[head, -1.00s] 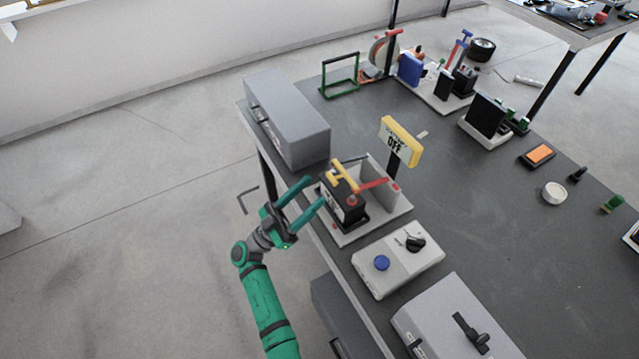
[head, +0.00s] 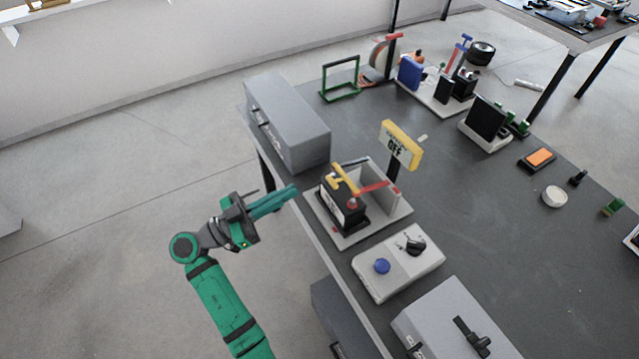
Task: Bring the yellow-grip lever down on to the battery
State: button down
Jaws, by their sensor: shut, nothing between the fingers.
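The black battery (head: 345,212) stands on a light grey base (head: 370,236) near the table's left edge. The yellow-grip lever (head: 343,184) lies low across the battery's top; I cannot tell whether it touches. A red lever (head: 372,187) reaches to the battery's right end. My gripper (head: 292,190) is shut and empty, its teal fingers together and pointing right. It is left of the battery, apart from it, near the table edge. The battery's far side is hidden.
A grey box (head: 290,120) stands behind and left of the battery. A yellow OFF sign (head: 401,144) rises behind it. The table's middle right is largely clear.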

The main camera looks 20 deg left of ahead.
jog(key=w+d+f+y, duration=0.1)
jog(key=w+d, duration=0.4)
jog(key=w, duration=0.3)
jog(key=shift+d+f+n+g, duration=0.25)
jog(key=shift+f+n+g, duration=0.05)
jog(key=shift+f, duration=0.05)
dwell(0.5)
